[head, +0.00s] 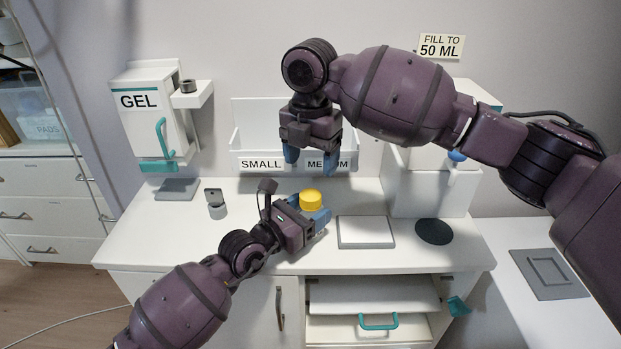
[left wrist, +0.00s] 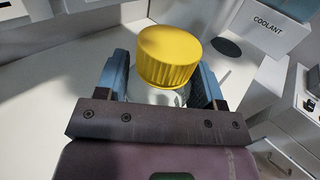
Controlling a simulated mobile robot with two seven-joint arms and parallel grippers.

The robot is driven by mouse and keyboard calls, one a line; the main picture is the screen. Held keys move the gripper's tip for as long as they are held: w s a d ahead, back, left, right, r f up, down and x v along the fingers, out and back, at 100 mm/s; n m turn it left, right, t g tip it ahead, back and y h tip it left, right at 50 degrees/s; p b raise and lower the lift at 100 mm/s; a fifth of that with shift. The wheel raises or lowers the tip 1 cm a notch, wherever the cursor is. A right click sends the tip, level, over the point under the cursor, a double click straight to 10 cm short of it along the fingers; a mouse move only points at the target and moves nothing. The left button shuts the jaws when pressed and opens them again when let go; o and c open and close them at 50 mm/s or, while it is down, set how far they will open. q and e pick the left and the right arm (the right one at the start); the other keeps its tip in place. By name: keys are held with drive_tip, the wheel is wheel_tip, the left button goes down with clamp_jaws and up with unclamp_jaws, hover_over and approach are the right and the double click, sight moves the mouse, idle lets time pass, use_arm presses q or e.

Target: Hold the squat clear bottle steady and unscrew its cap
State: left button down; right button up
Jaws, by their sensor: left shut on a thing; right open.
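The squat clear bottle has a ribbed yellow cap (head: 311,200) and stands on the white counter. In the left wrist view the yellow cap (left wrist: 169,56) sits on top of the clear bottle body (left wrist: 158,97), most of which is hidden by my gripper. My left gripper (head: 318,217) is shut on the bottle body below the cap, one blue finger on each side. My right gripper (head: 311,160) is open and empty, with its blue fingers pointing down. It hangs above the cap in the head view, apart from it.
Behind are bins labelled SMALL (head: 261,164) and MEDIUM. A white plate (head: 365,232) and a black disc (head: 434,231) lie to the right. An open drawer (head: 370,328) juts out below.

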sight(311, 195)
drive_tip(key=m, duration=1.3)
drive_tip(key=shift+m, duration=0.4)
drive_tip(key=m, duration=1.3)
drive_tip(key=shift+m, duration=0.4)
drive_tip(key=m, duration=0.8)
drive_tip(key=shift+f, duration=0.1)
drive_tip(key=m, duration=0.7)
drive_tip(key=shift+m, duration=0.3)
drive_tip(key=shift+f, duration=4)
